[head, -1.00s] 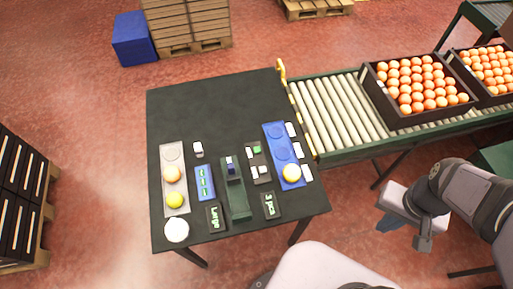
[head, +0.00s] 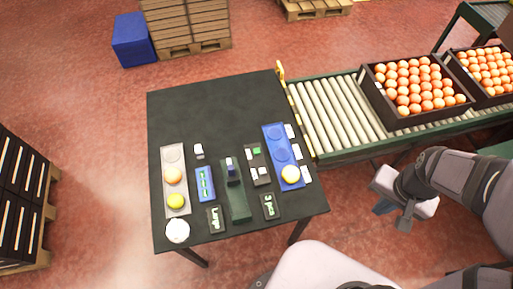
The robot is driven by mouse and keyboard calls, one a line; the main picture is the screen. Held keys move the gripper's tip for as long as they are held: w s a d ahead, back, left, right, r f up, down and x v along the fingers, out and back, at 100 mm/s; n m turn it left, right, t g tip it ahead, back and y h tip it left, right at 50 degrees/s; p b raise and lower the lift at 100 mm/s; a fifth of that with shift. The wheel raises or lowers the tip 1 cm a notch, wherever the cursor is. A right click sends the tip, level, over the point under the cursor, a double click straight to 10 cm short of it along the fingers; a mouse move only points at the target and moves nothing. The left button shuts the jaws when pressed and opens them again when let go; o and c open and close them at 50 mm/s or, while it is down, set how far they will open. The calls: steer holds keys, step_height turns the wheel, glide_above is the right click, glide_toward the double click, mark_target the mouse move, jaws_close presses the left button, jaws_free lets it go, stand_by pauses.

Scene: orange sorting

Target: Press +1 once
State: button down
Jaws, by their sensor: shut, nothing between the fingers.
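A small dark button panel (head: 259,164) with a green key and several white keys lies on the black table, left of the blue tray. The marks on its keys are too small to read, so I cannot tell which is +1. A dark display (head: 269,206) nearer the table's front edge reads "3 pcs". Another display (head: 215,219) reads "Large". My gripper (head: 394,216) is off the table to the right, over the red floor. It is shut and empty, well apart from the panel.
The black table (head: 205,110) is bare at the back. A blue tray (head: 269,133) and a grey tray (head: 168,197) hold round fruit. A green stand (head: 237,202) rises between them.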

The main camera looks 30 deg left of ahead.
steer(key=w+a+m+t+p, duration=0.2)
steer(key=w+a+m+p, duration=0.2)
steer(key=w+a, duration=0.4)
steer(key=m+t+y+p, duration=0.2)
steer(key=m+y+p, duration=0.6)
steer(key=m+p, duration=0.25)
glide_above(257, 151)
steer(key=f, duration=0.3)
steer(key=shift+s+d+f, duration=0.3)
steer(key=shift+d, duration=0.1)
steer(key=shift+f, duration=0.15)
step_height(257, 151, down, 9)
steer(key=b, duration=0.6)
steer(key=shift+r+b, duration=0.2)
steer(key=shift+b, duration=0.2)
steer(key=shift+f, duration=0.1)
steer(key=shift+f+b, duration=0.3)
steer(key=shift+b, duration=0.1)
